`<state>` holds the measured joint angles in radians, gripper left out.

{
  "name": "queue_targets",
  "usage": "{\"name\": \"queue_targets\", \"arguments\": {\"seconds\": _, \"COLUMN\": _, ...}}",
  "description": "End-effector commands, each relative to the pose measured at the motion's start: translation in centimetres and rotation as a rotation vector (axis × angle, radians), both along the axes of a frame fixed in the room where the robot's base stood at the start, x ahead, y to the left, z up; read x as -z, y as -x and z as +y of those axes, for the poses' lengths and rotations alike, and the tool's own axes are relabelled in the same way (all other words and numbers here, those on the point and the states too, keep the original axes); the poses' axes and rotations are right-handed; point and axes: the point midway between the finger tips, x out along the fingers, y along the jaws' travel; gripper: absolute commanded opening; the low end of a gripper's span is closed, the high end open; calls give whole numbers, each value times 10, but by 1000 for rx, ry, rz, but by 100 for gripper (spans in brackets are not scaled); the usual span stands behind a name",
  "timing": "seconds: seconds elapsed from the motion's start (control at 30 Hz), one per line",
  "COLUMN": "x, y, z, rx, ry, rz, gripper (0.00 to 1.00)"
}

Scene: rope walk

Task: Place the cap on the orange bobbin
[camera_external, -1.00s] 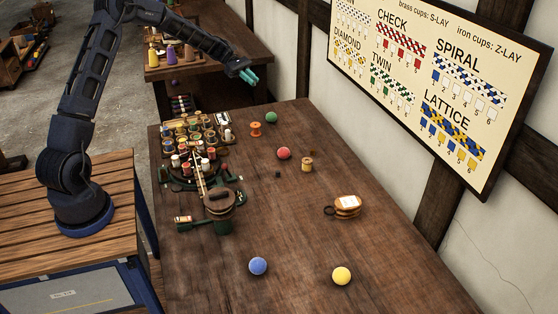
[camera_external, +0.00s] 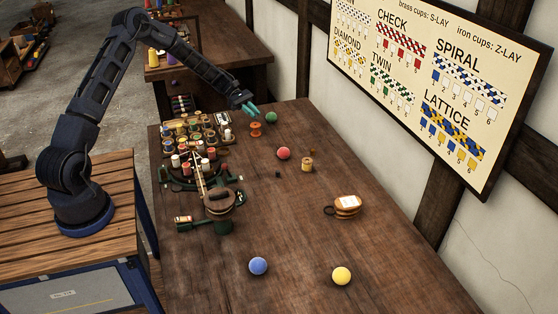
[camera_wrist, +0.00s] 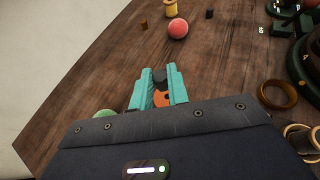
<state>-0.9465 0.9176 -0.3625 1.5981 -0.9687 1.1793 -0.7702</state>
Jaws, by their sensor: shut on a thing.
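My gripper (camera_external: 251,109) has teal fingers and hangs just above the orange bobbin (camera_external: 255,130), which stands upright at the far end of the table. In the wrist view, the gripper (camera_wrist: 159,84) is shut on a small dark piece, apparently the cap (camera_wrist: 159,75). The orange bobbin (camera_wrist: 162,99) shows between the fingers, beyond the dark piece and partly hidden by the fingers and gripper body. The cap and bobbin look apart, but the exact gap is hard to tell. The cap is too small to make out in the external view.
A green ball (camera_external: 271,118) lies close right of the bobbin. A red ball (camera_external: 283,153), a tan spool (camera_external: 307,165) and a small dark piece (camera_external: 278,174) lie nearer. A rack of spools (camera_external: 196,129) stands left.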

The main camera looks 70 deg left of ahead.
Motion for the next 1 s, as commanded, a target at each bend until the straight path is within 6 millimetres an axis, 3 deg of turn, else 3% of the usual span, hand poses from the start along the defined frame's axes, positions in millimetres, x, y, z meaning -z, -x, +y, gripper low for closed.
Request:
{"name": "queue_targets", "arguments": {"seconds": 0.23, "x": 31, "y": 0, "z": 0, "rx": 0, "ry": 0, "rz": 1, "gripper": 0}}
{"name": "queue_targets", "arguments": {"seconds": 0.6, "x": 35, "y": 0, "z": 0, "rx": 0, "ry": 0, "rz": 1, "gripper": 0}}
{"name": "queue_targets", "arguments": {"seconds": 0.63, "x": 35, "y": 0, "z": 0, "rx": 0, "ry": 0, "rz": 1, "gripper": 18}}
{"name": "queue_targets", "arguments": {"seconds": 0.73, "x": 35, "y": 0, "z": 0, "rx": 0, "ry": 0, "rz": 0, "gripper": 38}}
{"name": "queue_targets", "arguments": {"seconds": 1.0, "x": 34, "y": 0, "z": 0, "rx": 0, "ry": 0, "rz": 0, "gripper": 38}}
